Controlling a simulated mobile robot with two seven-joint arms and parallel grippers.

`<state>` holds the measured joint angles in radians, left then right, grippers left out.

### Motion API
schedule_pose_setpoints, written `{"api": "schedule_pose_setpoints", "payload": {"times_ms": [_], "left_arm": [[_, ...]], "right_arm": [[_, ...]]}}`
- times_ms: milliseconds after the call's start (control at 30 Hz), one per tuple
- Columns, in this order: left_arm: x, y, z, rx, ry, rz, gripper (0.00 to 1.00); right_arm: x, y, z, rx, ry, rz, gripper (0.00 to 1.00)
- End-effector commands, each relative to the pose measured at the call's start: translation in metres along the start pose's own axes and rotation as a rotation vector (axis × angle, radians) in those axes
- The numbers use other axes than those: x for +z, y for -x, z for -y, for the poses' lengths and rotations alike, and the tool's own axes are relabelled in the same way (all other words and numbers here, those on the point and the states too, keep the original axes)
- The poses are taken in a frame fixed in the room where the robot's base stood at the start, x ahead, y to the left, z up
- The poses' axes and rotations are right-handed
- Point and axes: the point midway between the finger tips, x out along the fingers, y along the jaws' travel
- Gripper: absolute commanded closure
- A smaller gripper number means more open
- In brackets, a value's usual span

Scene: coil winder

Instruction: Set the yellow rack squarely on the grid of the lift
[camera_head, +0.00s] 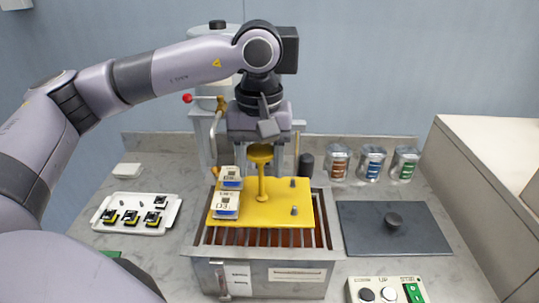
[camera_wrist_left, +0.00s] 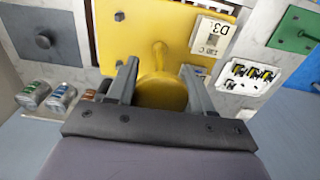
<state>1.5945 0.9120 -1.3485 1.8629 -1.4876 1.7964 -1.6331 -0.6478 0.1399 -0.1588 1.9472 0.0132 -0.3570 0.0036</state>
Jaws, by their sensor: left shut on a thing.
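The yellow rack (camera_head: 266,214) is a flat plate with a central post topped by a round knob (camera_head: 260,153). Two white labelled blocks (camera_head: 226,205) stand on its left side, and two small grey pegs show on its right. The rack lies over the barred grid (camera_head: 308,238) of the lift (camera_head: 265,276), looking slightly turned; whether it touches the bars I cannot tell. My left gripper (camera_head: 260,146) is shut on the knob from above. In the left wrist view its fingers (camera_wrist_left: 162,85) flank the yellow knob. My right gripper is not in view.
A white tray (camera_head: 138,229) with black and yellow parts lies left. Several cans (camera_head: 371,163) stand at the back right. A dark plate with a knob (camera_head: 375,235) lies right of the lift. A button box (camera_head: 387,292) is at front right. A red-tipped lever (camera_head: 188,98) is behind.

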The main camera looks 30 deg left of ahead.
Motion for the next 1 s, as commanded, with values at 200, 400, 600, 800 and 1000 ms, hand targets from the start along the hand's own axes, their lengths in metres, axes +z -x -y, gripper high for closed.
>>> {"api": "schedule_pose_setpoints", "payload": {"times_ms": [200,400,600,800,1000], "left_arm": [[-0.001,0.0,0.004,0.0,0.004,-0.001,1.0],[-0.001,-0.012,0.004,-0.002,0.004,-0.002,1.0],[-0.001,-0.027,0.004,-0.001,0.005,-0.002,1.0],[-0.001,-0.031,0.004,0.0,0.005,-0.003,1.0],[-0.001,-0.031,0.004,0.0,0.005,-0.002,1.0]], "right_arm": [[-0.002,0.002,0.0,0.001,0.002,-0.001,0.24],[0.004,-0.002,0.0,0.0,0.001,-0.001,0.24],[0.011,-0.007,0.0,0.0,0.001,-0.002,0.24],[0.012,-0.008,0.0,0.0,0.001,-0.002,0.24],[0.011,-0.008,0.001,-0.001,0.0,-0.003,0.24]]}}
